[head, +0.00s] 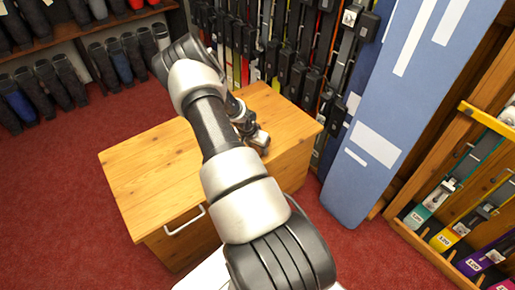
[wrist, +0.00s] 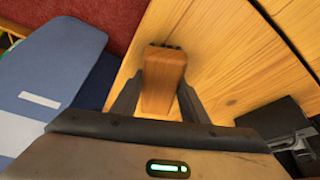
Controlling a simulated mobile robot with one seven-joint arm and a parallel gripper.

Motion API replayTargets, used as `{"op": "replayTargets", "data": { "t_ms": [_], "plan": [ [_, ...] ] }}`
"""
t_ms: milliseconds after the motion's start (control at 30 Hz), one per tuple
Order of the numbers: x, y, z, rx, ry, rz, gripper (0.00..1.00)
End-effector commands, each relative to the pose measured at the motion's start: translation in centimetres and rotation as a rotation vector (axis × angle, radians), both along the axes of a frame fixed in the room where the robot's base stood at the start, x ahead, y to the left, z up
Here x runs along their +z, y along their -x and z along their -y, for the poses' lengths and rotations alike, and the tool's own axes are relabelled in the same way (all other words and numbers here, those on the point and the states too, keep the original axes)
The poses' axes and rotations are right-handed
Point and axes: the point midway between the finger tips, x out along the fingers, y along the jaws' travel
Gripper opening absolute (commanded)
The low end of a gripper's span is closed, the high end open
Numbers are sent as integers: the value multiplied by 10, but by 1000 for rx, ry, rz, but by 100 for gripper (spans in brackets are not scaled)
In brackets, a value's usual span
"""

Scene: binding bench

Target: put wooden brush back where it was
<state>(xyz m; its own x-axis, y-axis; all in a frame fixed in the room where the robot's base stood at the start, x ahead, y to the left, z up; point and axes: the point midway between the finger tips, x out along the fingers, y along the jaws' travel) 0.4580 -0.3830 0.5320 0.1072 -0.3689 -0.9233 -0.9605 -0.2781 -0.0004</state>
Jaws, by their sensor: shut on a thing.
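The wooden brush (wrist: 162,80) is a brown wooden block with dark tips at its far end. In the wrist view it sits between the two dark fingers of my gripper (wrist: 160,95), which is shut on it. The wooden bench top (wrist: 225,50) lies beyond and to the right of the brush; I cannot tell whether the brush touches it. In the head view my arm reaches over the bench (head: 150,170), and I cannot make out the brush there.
A black device with metal parts (wrist: 275,125) is on the bench, right of the gripper in the wrist view. A tall blue board (head: 385,110) stands right of the bench. Ski racks line the back and right. The bench's left part is clear; red carpet surrounds it.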

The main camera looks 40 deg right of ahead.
Motion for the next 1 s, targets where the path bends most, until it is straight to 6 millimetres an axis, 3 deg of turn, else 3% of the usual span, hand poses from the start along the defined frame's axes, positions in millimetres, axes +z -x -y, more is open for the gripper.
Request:
{"op": "replayTargets", "data": {
  "t_ms": [167,200,300,667,767,1000],
  "plan": [
    [-5,0,0,0,0,0,16],
    [-5,0,0,0,-1,0,42],
    [-4,0,0,0,-1,-1,59],
    [1,0,0,1,-1,-2,59],
    [11,1,-4,1,-1,-1,59],
    [60,6,-23,2,-1,0,59]
  ]
}}
